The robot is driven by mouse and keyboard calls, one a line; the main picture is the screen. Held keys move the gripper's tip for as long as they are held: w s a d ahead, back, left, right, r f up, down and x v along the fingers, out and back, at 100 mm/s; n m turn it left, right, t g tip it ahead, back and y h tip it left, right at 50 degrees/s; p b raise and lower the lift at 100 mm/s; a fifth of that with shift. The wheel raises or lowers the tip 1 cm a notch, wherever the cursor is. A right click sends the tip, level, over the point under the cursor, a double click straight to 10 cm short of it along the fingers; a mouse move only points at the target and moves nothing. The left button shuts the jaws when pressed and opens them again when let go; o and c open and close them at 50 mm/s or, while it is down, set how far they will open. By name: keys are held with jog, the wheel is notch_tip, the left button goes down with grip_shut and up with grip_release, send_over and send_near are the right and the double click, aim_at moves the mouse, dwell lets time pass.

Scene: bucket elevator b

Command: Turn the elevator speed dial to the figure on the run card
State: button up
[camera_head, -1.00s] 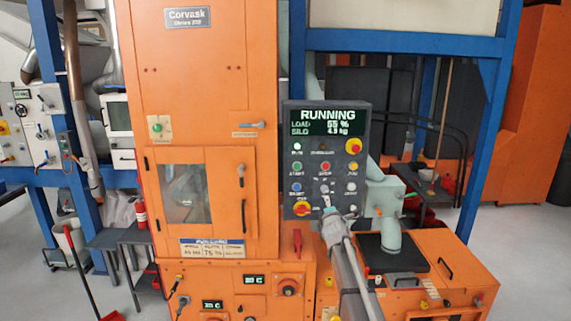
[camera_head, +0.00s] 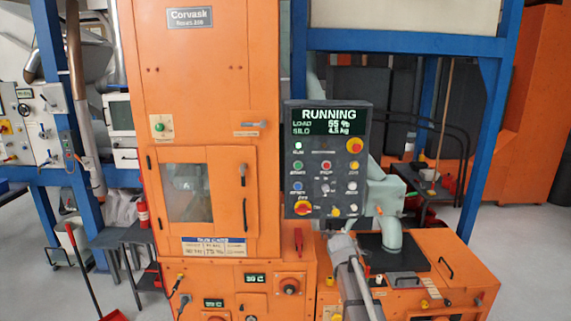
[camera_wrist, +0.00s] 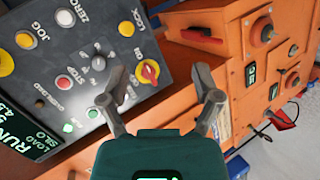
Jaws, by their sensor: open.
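The dark control panel (camera_head: 328,160) reads RUNNING, load about 55 % and a silo weight in kg. Its grey knob (camera_head: 325,187) sits in the lower middle and also shows in the wrist view (camera_wrist: 98,62). A red-yellow switch (camera_head: 303,208) is at its lower left. I cannot read a speed label. The run card (camera_head: 213,247) on the orange cabinet has a middle figure that looks like 75 %. My gripper (camera_head: 341,241) is open and empty, just below the panel. In the wrist view its fingers (camera_wrist: 161,74) are apart, with the red-yellow switch (camera_wrist: 148,72) seen between them.
The panel carries several buttons, among them a yellow lock button (camera_wrist: 127,28). The orange cabinet (camera_head: 205,90) stands left of the panel. A lower orange unit with a pale green pipe (camera_head: 391,233) is to the right. A red-handled tool (camera_head: 86,272) leans at the left.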

jog(key=s+a+f+m+g+y, duration=0.1)
jog(key=s+f+m+g, duration=0.2)
jog(key=s, duration=0.8)
jog(key=s+a+f+m+g, duration=0.1)
jog(key=s+f+m+g, duration=0.2)
jog(key=s, duration=0.9)
jog(key=s+f+m+g+y, duration=0.1)
jog(key=s+f+m+g, duration=0.3)
jog(key=s, duration=0.8)
jog(key=m+g, duration=0.2)
jog(key=m, duration=0.1)
jog(key=shift+a+y, duration=0.3)
jog(key=shift+a, duration=0.1)
jog(key=shift+w, duration=0.1)
